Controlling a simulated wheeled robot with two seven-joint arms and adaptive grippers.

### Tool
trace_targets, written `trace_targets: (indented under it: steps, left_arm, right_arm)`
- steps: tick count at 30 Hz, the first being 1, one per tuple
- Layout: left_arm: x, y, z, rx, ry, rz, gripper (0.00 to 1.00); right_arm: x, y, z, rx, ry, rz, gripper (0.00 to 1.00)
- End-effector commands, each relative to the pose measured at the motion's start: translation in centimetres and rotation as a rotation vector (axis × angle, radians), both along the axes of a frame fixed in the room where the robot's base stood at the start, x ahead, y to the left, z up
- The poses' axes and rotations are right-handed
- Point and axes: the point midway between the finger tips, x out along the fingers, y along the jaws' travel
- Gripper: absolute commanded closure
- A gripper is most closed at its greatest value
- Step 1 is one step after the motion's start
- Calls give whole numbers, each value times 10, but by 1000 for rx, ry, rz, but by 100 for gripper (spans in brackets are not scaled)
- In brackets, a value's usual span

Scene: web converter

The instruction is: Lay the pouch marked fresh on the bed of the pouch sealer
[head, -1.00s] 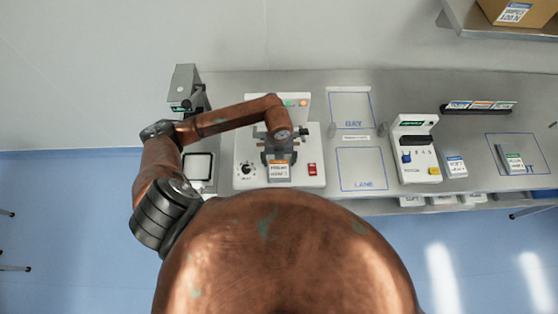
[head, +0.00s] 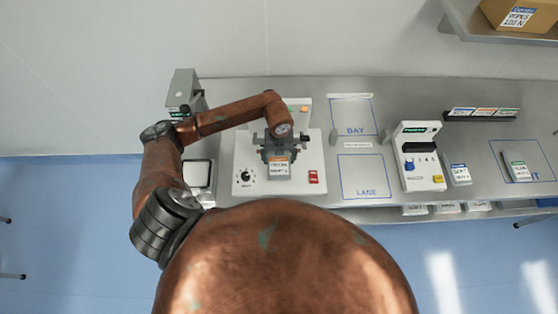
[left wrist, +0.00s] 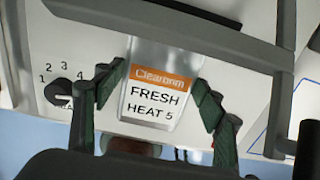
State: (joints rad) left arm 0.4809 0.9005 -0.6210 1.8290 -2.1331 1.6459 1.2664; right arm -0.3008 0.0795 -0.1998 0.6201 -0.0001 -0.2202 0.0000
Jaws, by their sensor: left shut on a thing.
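The pouch marked fresh (head: 279,167) is clear with an orange and white label reading "FRESH HEAT 5"; it fills the middle of the left wrist view (left wrist: 158,97). My left gripper (head: 278,147) is shut on it, with a dark green fingertip at each side in the left wrist view. The pouch is over the front middle of the white pouch sealer (head: 300,184), between its dial and red switch. I cannot tell whether it touches the bed. The gripper and arm hide part of the sealer's back. My right gripper is not in view.
Right of the sealer are the outlined BAY (head: 352,116) and LANE (head: 364,177) areas, both empty. Beyond stand a white device (head: 418,157), another pouch (head: 460,174) and a pouch (head: 518,170) in an outlined area. A box (head: 517,17) sits on a shelf at upper right.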

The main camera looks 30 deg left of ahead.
Motion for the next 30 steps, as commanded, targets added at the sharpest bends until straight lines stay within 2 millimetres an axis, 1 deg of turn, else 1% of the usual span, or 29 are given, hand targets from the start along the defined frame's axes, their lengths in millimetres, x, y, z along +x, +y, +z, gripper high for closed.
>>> trace_targets:
  steps: [9, 10, 18, 26, 30]
  left_arm:
    - [1, 0, 0, -1, -1, 0, 63]
    - [1, 0, 0, -1, -1, 0, 34]
    - [1, 0, 0, 0, 0, 0, 15]
    - [0, 0, 0, 0, 0, 0, 15]
    - [-5, -3, 1, -1, 2, -2, 15]
  right_arm:
    - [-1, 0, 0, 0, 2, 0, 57]
    - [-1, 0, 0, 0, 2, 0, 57]
    - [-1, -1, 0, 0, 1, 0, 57]
    - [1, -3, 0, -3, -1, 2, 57]
    - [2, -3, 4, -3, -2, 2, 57]
